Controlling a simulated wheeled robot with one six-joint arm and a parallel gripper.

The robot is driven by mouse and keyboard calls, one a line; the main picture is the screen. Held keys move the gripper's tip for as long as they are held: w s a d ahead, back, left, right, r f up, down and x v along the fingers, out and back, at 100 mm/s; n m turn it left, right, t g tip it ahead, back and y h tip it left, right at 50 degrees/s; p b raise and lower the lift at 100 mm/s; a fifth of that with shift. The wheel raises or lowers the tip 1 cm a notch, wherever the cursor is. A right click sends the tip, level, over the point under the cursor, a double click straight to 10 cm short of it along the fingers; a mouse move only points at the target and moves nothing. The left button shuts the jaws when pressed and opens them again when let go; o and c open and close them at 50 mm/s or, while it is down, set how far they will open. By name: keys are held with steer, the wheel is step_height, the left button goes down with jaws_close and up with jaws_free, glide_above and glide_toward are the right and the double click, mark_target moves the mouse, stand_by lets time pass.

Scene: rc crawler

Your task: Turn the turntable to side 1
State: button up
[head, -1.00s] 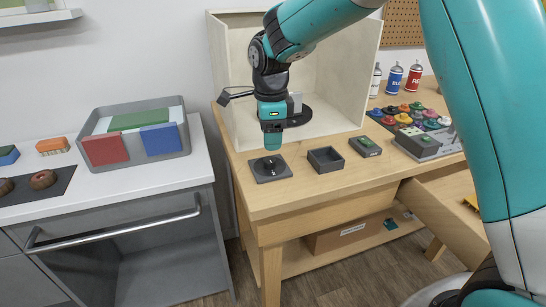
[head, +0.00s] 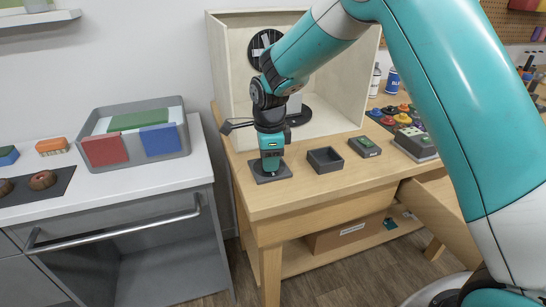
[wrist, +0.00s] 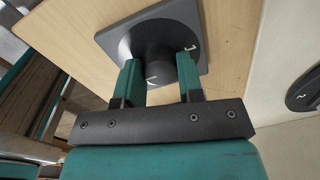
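The dark square dial plate (head: 258,174) with a round knob lies on the wooden bench in front of the booth. The knob (wrist: 155,40) shows in the wrist view, with white marks on and near it, one like a 1. My gripper (head: 270,168) points down at the dial. In the wrist view its two teal fingers (wrist: 158,72) are apart, one on each side of the knob; I cannot tell whether they touch it. The black turntable disc (head: 302,117) lies in the booth, partly hidden by my arm, with a pale grey object on it. A dark disc edge (wrist: 304,92) with a white mark also shows in the wrist view.
The pale wooden booth (head: 225,85) stands close behind my gripper. Several coloured pots and spray cans stand farther right.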

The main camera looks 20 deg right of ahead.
steer(key=shift+d, duration=0.3)
steer(key=shift+a, duration=0.2)
